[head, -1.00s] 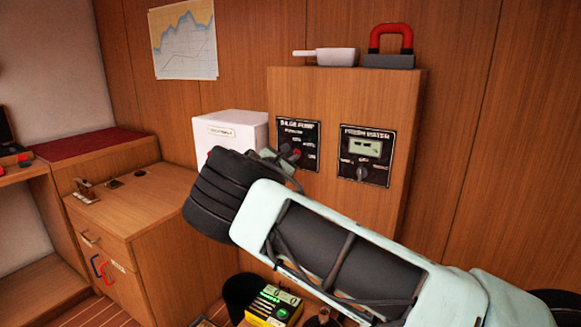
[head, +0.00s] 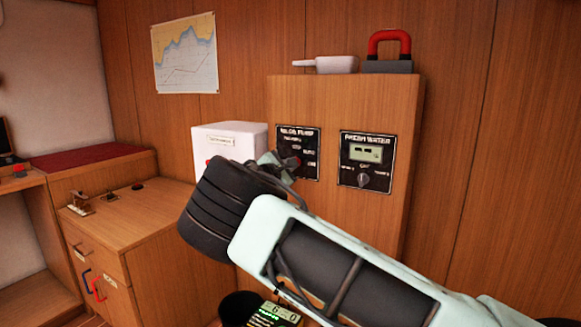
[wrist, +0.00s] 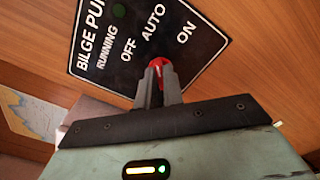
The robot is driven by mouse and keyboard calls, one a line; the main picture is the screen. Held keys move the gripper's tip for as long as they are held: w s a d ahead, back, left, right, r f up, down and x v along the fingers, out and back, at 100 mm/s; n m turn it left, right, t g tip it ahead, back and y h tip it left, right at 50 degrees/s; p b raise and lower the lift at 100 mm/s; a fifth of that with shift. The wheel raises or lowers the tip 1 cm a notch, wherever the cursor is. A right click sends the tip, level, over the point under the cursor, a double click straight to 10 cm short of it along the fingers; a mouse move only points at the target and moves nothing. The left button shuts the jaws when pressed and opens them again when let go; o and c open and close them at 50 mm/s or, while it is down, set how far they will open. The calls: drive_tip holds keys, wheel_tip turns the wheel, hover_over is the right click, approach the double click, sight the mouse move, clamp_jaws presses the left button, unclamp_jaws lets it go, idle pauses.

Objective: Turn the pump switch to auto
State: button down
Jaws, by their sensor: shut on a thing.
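The pump switch is a red knob (wrist: 158,64) on the black BILGE PUMP panel (head: 285,134). In the wrist view this panel (wrist: 108,38) is tilted, with RUNNING, OFF, AUTO and ON lettering and a green lamp. My gripper (wrist: 158,78) is shut on the red knob, with a finger on each side of it. The knob's red tip shows just below AUTO; which mark it points to I cannot tell. In the head view my gripper (head: 283,164) reaches the panel from the left, and its fingers partly cover the knob.
The FRESH WATER panel (head: 366,162) with its own knob is close on the right. A white box (head: 230,140) stands left, behind my wrist. A red-handled object (head: 389,52) and a white scoop-like thing (head: 325,65) lie on the cabinet.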

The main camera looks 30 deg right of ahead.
drive_tip(key=shift+f, duration=0.1)
drive_tip(key=c, duration=1.5)
unclamp_jaws()
drive_tip(key=b+v, duration=0.1)
drive_tip(key=v, duration=1.6)
drive_tip(key=shift+s+a, duration=0.15)
drive_tip(key=shift+a, duration=0.05)
